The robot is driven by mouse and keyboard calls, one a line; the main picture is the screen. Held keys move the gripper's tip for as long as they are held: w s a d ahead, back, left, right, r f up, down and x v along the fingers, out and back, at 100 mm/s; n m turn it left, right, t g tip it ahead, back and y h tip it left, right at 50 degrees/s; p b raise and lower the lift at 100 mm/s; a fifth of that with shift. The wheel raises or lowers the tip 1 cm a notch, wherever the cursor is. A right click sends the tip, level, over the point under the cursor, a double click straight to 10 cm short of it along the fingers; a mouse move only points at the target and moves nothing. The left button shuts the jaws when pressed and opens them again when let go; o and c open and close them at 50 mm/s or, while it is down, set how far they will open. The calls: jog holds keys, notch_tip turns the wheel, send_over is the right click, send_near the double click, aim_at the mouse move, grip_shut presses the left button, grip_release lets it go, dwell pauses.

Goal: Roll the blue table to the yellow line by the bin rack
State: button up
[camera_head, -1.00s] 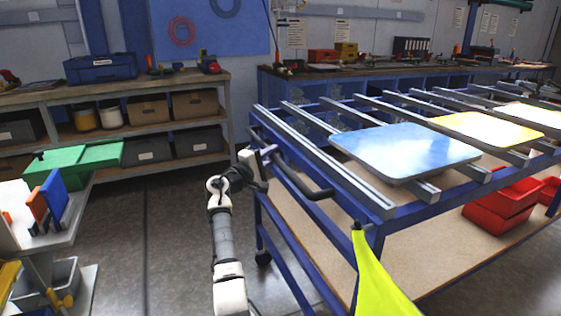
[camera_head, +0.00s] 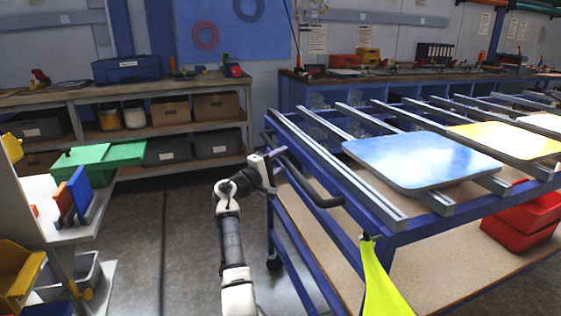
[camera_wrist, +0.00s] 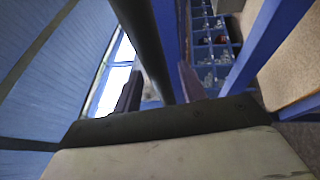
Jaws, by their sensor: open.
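My gripper (camera_head: 272,168) is at the handle's far part. In the wrist view, the dark handle bar (camera_wrist: 143,40) runs between the two fingers of my open gripper (camera_wrist: 160,88); I cannot tell whether they touch it. No yellow floor line shows.
Blue and yellow sign plates (camera_head: 420,160) lie on the slats, and a yellow-green cloth (camera_head: 380,285) hangs at the near corner. A rack with coloured bins (camera_head: 20,275) stands at the left. Shelving (camera_head: 130,180) lines the back. Grey floor (camera_head: 180,240) lies open between.

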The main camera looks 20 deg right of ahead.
jog(key=b+v, duration=0.1)
jog(key=v, duration=1.3)
jog(key=shift+w, duration=0.1)
